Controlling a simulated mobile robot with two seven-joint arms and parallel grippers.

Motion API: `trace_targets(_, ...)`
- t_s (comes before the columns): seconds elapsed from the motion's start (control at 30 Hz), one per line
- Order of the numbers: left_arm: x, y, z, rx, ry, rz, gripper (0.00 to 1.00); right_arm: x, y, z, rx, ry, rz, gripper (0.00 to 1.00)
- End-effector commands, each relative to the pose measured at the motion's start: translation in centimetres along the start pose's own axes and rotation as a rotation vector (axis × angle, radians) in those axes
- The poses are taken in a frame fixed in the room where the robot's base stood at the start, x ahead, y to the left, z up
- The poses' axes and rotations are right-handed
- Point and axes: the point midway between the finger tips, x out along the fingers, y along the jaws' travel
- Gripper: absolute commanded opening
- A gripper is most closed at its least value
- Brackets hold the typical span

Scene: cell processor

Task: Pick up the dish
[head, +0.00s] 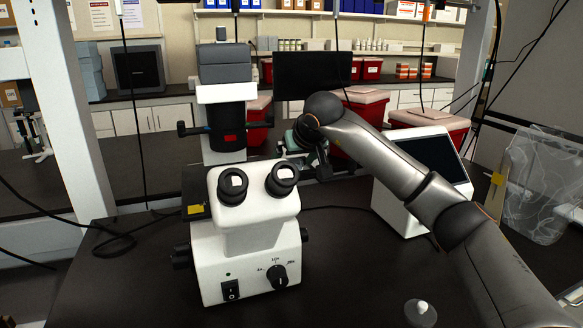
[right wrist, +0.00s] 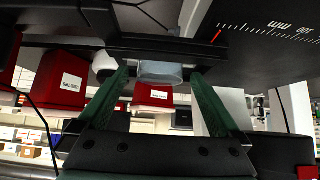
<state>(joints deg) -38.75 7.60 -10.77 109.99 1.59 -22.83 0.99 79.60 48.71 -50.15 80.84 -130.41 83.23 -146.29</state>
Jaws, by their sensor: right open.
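The dish (right wrist: 161,72) is a small, clear, round piece in the right wrist view. It lies between the green fingertips of my right gripper (right wrist: 161,78), near the dark microscope stage (right wrist: 255,30). The fingers are spread, one on each side of the dish, and I cannot tell if either touches it. In the head view my right gripper (head: 294,143) is behind the eyepieces of the white microscope (head: 245,235), to the right of its column. I cannot make out the dish there. My left gripper is not in view.
A white device with a dark screen (head: 408,205) stands right of the microscope, below my right arm. A small grey piece with a white knob (head: 420,313) is at the front. Red bins (head: 362,105) stand behind. The dark table (head: 110,275) is mostly clear at left.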

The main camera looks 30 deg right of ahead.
Motion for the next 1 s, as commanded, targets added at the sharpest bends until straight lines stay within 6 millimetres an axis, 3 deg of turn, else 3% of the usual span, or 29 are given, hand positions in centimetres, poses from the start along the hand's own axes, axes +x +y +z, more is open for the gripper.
trace_targets(0.17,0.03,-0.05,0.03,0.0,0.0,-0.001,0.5,-0.01,-0.01,-0.01,0.0,0.001,0.0,0.99)
trace_targets(0.9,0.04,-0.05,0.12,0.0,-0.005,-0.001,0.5,-0.06,0.0,-0.02,0.001,0.001,0.0,0.16)
trace_targets(1.0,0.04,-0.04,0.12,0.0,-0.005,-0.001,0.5,-0.06,0.0,-0.03,0.001,0.001,0.0,0.16)
